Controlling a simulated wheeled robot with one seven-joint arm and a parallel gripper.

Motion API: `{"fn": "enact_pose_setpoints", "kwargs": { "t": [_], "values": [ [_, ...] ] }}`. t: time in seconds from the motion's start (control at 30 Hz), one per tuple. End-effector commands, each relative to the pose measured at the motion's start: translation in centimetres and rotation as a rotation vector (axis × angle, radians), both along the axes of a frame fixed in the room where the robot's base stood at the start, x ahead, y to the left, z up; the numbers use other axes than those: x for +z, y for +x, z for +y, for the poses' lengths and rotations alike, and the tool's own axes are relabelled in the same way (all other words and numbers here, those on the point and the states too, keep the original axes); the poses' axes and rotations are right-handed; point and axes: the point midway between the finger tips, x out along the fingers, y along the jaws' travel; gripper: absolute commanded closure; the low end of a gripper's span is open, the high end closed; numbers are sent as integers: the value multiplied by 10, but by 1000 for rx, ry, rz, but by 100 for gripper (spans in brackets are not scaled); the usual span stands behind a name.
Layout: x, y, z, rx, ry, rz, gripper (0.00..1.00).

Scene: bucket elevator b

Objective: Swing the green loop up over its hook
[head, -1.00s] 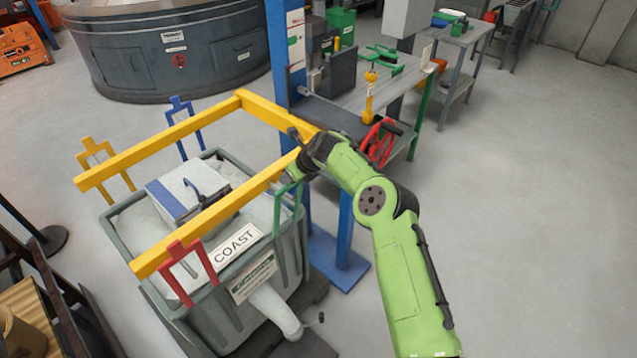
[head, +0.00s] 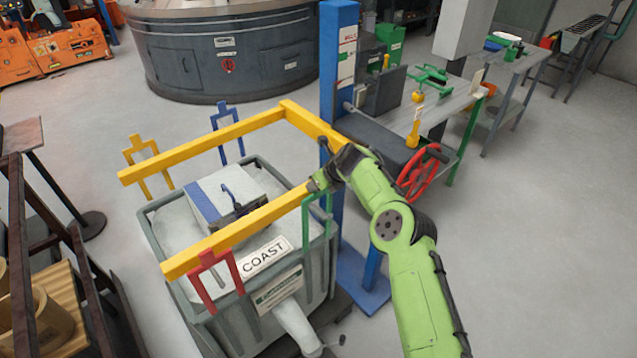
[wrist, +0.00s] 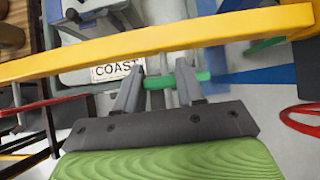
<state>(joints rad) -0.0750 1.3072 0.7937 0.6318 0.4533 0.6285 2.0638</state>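The green loop (head: 329,212) stands upright at the near right corner of the grey bin (head: 318,262), below the yellow frame (head: 240,229). Its top is partly hidden by my gripper (head: 318,184). In the wrist view, a green bar of the loop (wrist: 160,82) lies crosswise between and over the fingertips of my gripper (wrist: 160,85). The two fingers stand well apart; I see no squeeze on the bar. The near beam of the yellow frame (wrist: 200,32) runs just beyond the fingers. I cannot make out a separate hook for the green loop.
Red (head: 203,290), yellow (head: 137,155) and blue (head: 226,128) loops stand at the frame's other corners. A blue post (head: 340,60) rises behind my gripper, and a red handwheel (head: 420,172) is close on the right.

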Motion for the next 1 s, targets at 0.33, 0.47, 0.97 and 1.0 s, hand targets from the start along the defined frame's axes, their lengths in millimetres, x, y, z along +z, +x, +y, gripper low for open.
{"fn": "enact_pose_setpoints", "kwargs": {
  "t": [0.33, 0.47, 0.97, 1.0],
  "values": [
    [26, -16, -18, 2, -2, 1, 36],
    [55, -32, -34, 0, -3, -2, 36],
    [125, -70, -69, -1, 0, -1, 36],
    [126, -70, -69, 0, 1, -1, 36]
  ]
}}
